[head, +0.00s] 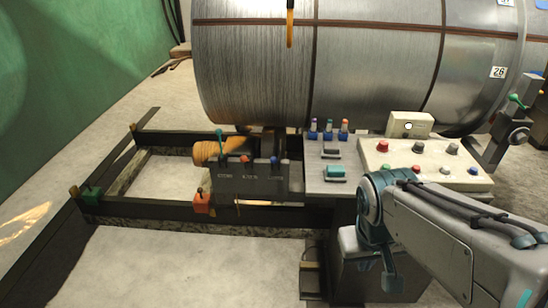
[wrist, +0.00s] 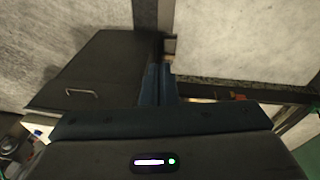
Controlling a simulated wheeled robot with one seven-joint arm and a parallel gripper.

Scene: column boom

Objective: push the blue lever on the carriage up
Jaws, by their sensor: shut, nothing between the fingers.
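The carriage (head: 250,184) is a dark block on the rail frame, left of the control desk in the head view. A small blue-tipped lever (head: 274,161) stands at its right end, with a red-tipped lever (head: 244,159) and a taller green-tipped lever (head: 220,142) to its left. The blue lever's exact tilt is too small to tell. My gripper (head: 391,278) hangs low in front of the desk, right of and well apart from the carriage. In the wrist view its fingers (wrist: 160,84) are shut and empty; I cannot make out the levers there.
The control desk (head: 372,176) with buttons and blue-based switches stands right of the carriage. A large metal drum (head: 375,62) lies behind. A dark cabinet (wrist: 95,68) with a handle is near my fingers. Rails (head: 150,212) cross left; pale floor (head: 190,262) is open in front.

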